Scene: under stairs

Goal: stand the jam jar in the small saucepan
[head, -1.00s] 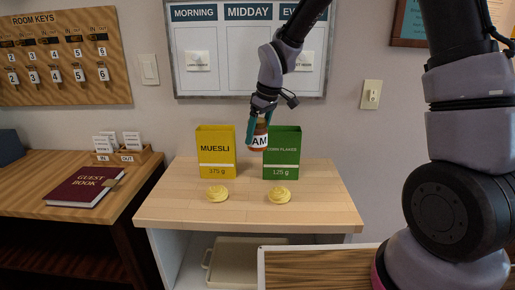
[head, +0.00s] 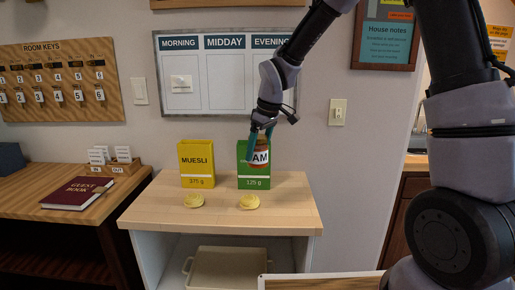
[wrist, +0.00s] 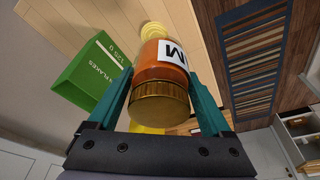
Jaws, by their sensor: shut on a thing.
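My gripper (head: 262,146) is shut on the jam jar (head: 260,157), an orange jar with a white label. It holds the jar in the air above the small wooden-topped table, in front of the green corn flakes box. In the wrist view the jar (wrist: 165,75) sits between the two teal fingers, its gold lid toward the camera. No small saucepan shows in these views.
A yellow muesli box (head: 197,165) and the green box (head: 255,182) stand on the table (head: 290,215). A beige bin (head: 225,268) is below. The desk at left holds a guest book (head: 80,193).

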